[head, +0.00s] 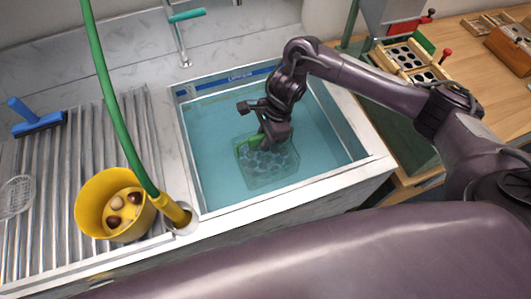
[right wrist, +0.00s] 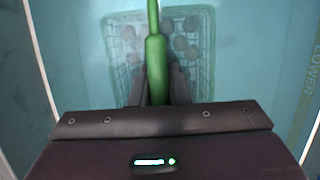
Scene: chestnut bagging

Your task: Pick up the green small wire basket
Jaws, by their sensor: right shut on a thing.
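The green small wire basket (head: 268,163) is in the water-filled sink (head: 210,165), with several round things inside it. My right gripper (head: 268,135) reaches down into the sink and is shut on the basket's green handle. In the right wrist view the green handle (right wrist: 156,60) runs between the two fingers (right wrist: 157,85), and the basket mesh (right wrist: 125,60) shows beyond them with dark round things in it. I cannot tell whether the basket touches the sink floor. My left gripper is not in view.
A yellow bucket (head: 88,205) with several chestnuts stands on the ribbed drainboard (head: 60,240) at left. A green hose (head: 105,80) hangs to a yellow nozzle by the sink's front left corner. A blue brush (head: 40,123), a tap (head: 182,45) and a wooden counter (head: 480,85) surround the sink.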

